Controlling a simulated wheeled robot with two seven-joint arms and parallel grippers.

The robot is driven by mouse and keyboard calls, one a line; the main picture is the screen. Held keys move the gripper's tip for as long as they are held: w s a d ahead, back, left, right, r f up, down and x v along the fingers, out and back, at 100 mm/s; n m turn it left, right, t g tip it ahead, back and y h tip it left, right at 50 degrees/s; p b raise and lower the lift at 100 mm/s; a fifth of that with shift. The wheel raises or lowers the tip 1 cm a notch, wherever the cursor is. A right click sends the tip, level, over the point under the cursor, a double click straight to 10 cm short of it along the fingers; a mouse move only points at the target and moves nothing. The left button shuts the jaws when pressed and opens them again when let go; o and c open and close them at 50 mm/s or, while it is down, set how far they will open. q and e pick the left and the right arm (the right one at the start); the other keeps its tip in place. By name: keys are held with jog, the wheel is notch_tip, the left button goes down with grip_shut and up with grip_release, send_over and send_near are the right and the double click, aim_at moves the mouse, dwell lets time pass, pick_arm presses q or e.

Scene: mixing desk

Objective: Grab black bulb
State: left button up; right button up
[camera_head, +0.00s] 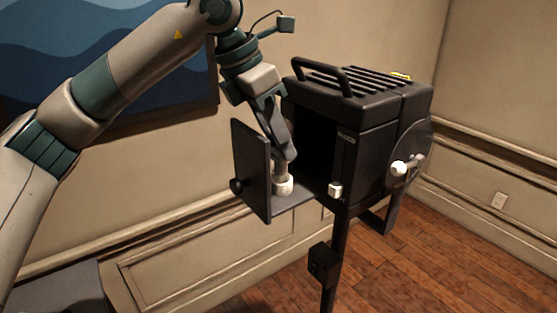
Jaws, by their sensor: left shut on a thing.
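My left gripper (287,158) reaches down from above into an open drawer-like tray (302,192) at the front of a black boxy machine (365,130). Its dark fingers are shut on the top of a pale, bulb-like piece (283,185) that stands upright at the tray. The piece looks whitish, not black, and its upper part is hidden by the fingers. I cannot tell whether its bottom touches the tray. No black bulb shows clearly. My right gripper is not in view.
A black front panel with a round knob (237,186) stands left of the gripper. Wooden floor at right is clear.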

pick_arm(q)
jog(key=shift+s+d+r+b, duration=0.8)
jog(key=shift+s+d+r, duration=0.45)
jog(key=shift+d, duration=0.25)
jog(key=shift+s+d+r+b, duration=0.75)
jog(key=shift+s+d+r, duration=0.5)
jog(key=shift+d, duration=0.3)
jog(key=shift+s+d+r+b, duration=0.8)
jog(key=shift+s+d+r, duration=0.4)
jog(key=shift+d, duration=0.3)
jog(key=shift+f, duration=0.1)
